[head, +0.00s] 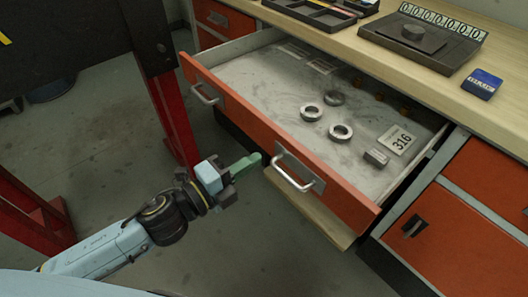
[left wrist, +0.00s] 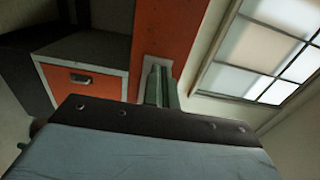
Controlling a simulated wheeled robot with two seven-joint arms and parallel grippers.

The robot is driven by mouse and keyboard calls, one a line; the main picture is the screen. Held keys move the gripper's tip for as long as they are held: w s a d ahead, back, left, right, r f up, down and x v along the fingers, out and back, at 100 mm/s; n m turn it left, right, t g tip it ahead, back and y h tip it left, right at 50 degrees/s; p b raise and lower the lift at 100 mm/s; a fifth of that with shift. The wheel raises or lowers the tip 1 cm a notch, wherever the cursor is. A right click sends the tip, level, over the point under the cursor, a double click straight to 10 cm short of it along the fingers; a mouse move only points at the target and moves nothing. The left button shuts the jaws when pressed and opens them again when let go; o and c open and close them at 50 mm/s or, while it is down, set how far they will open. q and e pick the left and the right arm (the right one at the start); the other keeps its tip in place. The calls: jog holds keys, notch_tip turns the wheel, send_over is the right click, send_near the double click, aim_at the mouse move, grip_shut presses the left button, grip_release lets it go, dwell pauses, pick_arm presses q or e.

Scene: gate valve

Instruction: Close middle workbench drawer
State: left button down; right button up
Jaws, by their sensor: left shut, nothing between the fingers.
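The workbench drawer (head: 335,187) stands pulled well out, with an orange front and a grey interior. Its front has two metal handles, a left one (head: 205,94) and a right one (head: 298,174). My left gripper (head: 250,162) is shut and empty, its green fingers pointing at the drawer front just left of the right handle. I cannot tell whether the fingertips touch the front. In the left wrist view the closed fingers (left wrist: 158,88) show before an orange panel (left wrist: 172,28). My right gripper is not in view.
Metal rings (head: 341,132), a small block (head: 377,157) and a "316" card (head: 397,139) lie in the drawer. The wooden benchtop (head: 420,78) is above it. A pale wooden edge (head: 312,210) shows below the front. A red post (head: 175,120) stands left.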

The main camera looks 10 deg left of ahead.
aim_at(275, 146)
pick_arm(q)
jog(key=shift+x, duration=2)
jog(key=shift+w, duration=0.1)
